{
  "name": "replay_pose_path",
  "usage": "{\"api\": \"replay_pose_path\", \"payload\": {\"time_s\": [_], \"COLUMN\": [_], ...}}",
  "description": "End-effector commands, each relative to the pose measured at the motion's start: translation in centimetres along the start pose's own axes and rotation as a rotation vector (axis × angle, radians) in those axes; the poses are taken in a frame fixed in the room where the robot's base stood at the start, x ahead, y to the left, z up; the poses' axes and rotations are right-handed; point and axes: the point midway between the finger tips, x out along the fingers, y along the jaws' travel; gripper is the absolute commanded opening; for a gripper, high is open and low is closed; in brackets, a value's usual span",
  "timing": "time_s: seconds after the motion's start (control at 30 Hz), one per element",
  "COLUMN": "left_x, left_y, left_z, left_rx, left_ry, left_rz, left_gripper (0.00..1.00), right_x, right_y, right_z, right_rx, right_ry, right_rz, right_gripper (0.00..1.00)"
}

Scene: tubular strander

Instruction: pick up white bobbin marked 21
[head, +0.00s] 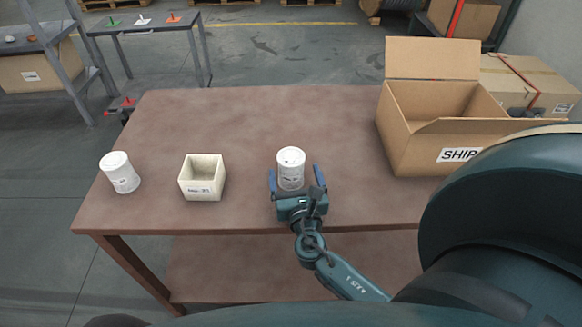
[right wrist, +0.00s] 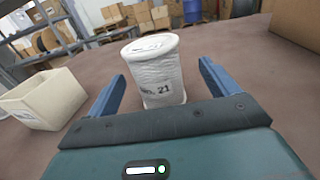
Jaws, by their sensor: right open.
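The white bobbin marked 21 (head: 291,168) stands upright on the brown table (head: 330,120). In the right wrist view the bobbin (right wrist: 157,70) shows its "NO. 21" label facing me. My right gripper (head: 294,181) is open, with one blue finger on each side of the bobbin. In the right wrist view the gripper (right wrist: 160,85) has a gap between each finger and the bobbin. My left gripper is not in view.
Another white bobbin (head: 120,172) stands near the table's left edge. A cream square bin (head: 202,177) is between the two bobbins. An open cardboard box marked SHIP (head: 410,137) stands at the right. The table's back middle is clear.

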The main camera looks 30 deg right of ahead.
Motion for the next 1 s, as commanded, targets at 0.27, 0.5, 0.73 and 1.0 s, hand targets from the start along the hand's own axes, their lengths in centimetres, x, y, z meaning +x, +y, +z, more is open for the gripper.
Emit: {"api": "replay_pose_path", "payload": {"time_s": [0.27, 0.5, 0.73, 1.0], "left_x": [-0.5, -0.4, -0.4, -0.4], "left_y": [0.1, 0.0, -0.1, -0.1], "left_z": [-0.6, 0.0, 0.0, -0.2], "left_rx": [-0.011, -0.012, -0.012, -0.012], "left_ry": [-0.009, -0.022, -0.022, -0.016], "left_rz": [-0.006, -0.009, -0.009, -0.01], "left_gripper": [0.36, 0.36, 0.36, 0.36], "right_x": [3.9, 5.1, 5.0, 5.0], "right_y": [0.5, 0.5, 0.5, 0.5], "right_z": [0.9, 0.8, 0.8, 0.8], "right_rx": [0.0, 0.002, 0.001, 0.001], "right_ry": [-0.001, 0.0, 0.0, 0.0], "right_rz": [-0.001, -0.002, -0.001, -0.001], "right_gripper": [0.87, 0.87, 0.78, 0.56]}}
